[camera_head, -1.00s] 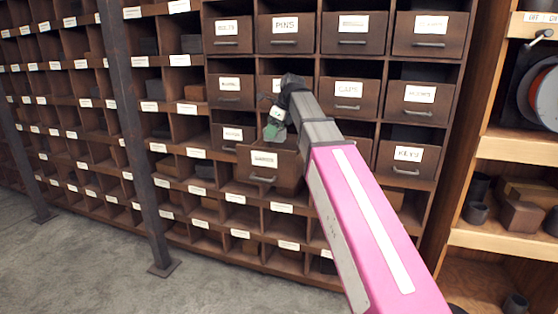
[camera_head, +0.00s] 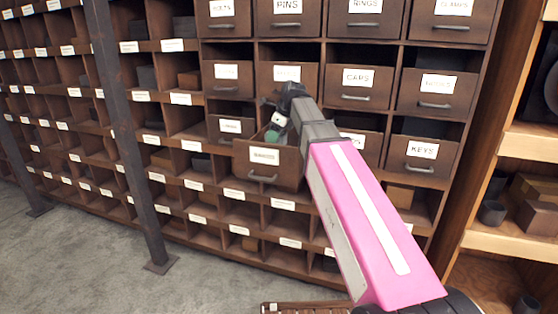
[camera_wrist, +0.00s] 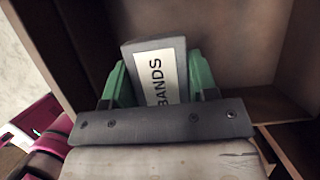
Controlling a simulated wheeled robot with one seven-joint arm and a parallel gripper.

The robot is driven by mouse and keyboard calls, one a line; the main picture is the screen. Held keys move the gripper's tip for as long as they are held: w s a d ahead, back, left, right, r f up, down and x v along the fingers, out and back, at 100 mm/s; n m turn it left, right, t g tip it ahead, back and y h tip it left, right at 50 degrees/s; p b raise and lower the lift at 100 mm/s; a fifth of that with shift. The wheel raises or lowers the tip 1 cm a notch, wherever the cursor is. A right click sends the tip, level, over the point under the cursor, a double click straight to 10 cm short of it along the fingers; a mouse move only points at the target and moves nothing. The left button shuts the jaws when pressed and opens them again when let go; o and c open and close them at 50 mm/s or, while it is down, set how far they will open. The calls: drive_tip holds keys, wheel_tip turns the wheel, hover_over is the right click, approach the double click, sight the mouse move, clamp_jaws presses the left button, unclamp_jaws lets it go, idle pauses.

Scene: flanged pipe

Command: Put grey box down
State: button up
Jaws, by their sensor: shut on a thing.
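A grey box (camera_wrist: 155,50) with a white label reading "BANDS" sits between the green fingers of my gripper (camera_wrist: 160,85) in the wrist view. My gripper is shut on it. In the head view my gripper (camera_head: 275,128) reaches down into an open drawer (camera_head: 264,154) pulled out from the cabinet. The grey box is mostly hidden there by the arm and the drawer front. In the wrist view the drawer's brown walls (camera_wrist: 245,45) surround the box. I cannot tell whether the box touches the drawer floor.
Other labelled drawers, such as CAPS (camera_head: 357,88) and KEYS (camera_head: 415,156), sit close around the arm. A dark metal post (camera_head: 135,160) stands at left. Wooden shelves (camera_head: 530,145) stand at right. A slatted brown thing (camera_head: 305,307) lies at the bottom edge.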

sight(285, 136)
drive_tip(key=shift+f, duration=4.8)
drive_tip(key=o, duration=1.1)
drive_tip(key=v, duration=1.2)
